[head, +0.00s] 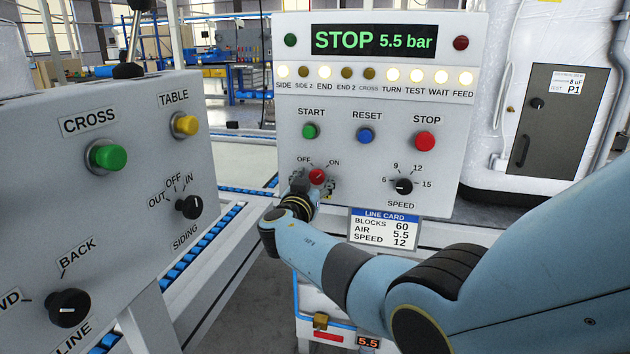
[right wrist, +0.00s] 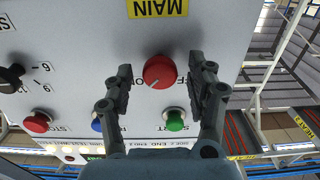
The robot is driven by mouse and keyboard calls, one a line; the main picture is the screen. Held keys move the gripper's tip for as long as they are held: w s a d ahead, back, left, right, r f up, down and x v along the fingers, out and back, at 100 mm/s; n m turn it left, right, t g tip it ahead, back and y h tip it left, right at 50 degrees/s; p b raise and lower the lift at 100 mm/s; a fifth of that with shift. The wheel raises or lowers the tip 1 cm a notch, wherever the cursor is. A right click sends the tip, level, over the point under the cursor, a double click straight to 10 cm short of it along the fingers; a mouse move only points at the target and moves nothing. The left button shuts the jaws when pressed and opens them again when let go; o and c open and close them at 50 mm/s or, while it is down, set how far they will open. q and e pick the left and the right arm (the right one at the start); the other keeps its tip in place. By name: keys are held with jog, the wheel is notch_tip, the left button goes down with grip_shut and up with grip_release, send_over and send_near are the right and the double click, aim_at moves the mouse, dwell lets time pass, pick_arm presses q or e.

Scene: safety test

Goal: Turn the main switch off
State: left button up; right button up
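The main switch is a round red knob (head: 317,176) on the white centre panel (head: 450,140), between OFF and ON labels. In the right wrist view the red knob (right wrist: 160,72) shows upside down below the yellow MAIN label (right wrist: 157,8). A small pale mark on it seems to lean toward the ON side, but it is too small to be sure. My right gripper (head: 312,186) is at the knob, partly hiding its surroundings. In the right wrist view the fingers of this gripper (right wrist: 160,67) are spread, one each side of the knob, with gaps visible. My left gripper is not in view.
Green START (head: 310,131), blue RESET (head: 366,135) and red STOP (head: 425,140) buttons sit above the knob. The black SPEED knob (head: 404,187) is to its right. The display (head: 374,41) reads STOP 5.5 bar. A side panel (head: 125,210) stands at left.

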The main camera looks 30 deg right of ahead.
jog(key=c, duration=1)
